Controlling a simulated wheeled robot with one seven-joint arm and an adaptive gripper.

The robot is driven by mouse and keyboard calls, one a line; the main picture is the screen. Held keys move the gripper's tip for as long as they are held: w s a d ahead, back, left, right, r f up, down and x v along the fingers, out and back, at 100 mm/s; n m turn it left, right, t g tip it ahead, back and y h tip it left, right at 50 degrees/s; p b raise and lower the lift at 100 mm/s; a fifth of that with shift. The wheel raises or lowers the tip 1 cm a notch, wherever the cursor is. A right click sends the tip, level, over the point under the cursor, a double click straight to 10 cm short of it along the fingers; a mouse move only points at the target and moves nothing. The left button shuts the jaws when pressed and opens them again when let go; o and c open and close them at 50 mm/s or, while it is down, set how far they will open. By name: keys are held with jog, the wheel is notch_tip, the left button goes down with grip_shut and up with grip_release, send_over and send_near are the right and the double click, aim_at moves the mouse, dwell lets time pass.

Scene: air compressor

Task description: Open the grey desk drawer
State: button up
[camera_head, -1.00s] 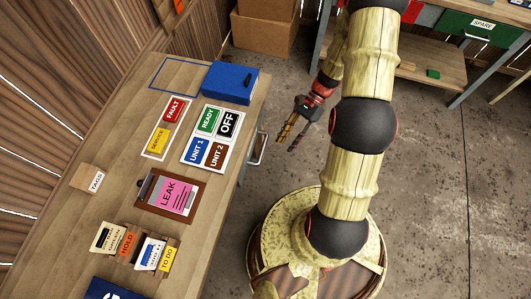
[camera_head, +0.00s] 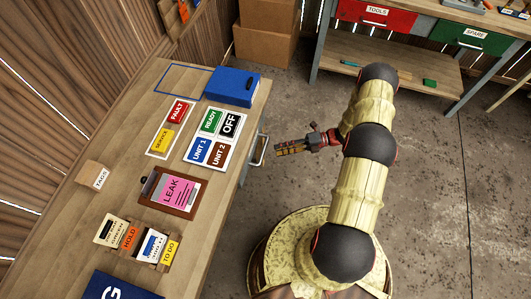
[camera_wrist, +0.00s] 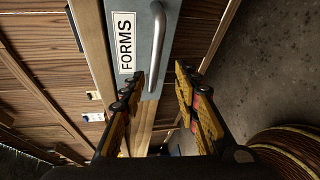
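The grey drawer (camera_wrist: 128,18) has a white FORMS label (camera_wrist: 124,42) and a bar handle (camera_wrist: 157,45) in the wrist view. In the head view its handle (camera_head: 261,150) juts from the desk's right side; the drawer front is mostly hidden below the desk top, and it looks shut. My gripper (camera_head: 276,147) points left at the handle, a short gap away. In the wrist view my gripper (camera_wrist: 160,73) is open and empty, its fingers on either side of the handle's lower end as seen there.
On the desk top (camera_head: 100,218) lie a blue binder (camera_head: 232,84), a clipboard (camera_head: 173,191), sign cards and a TAGS block (camera_head: 94,174). A workbench (camera_head: 420,30) with red and green drawers stands at the back right. The concrete floor right of my arm is clear.

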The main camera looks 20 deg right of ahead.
aim_at(264, 149)
jog(key=a, duration=0.2)
jog(key=w+a+m, duration=0.1)
jog(key=a, duration=0.2)
jog(key=w+a+m+b, duration=0.1)
jog(key=a, duration=0.1)
jog(key=shift+a+f, duration=0.3)
jog(key=shift+f, duration=0.1)
jog(key=c, duration=0.4)
jog(key=c, duration=0.3)
grip_shut()
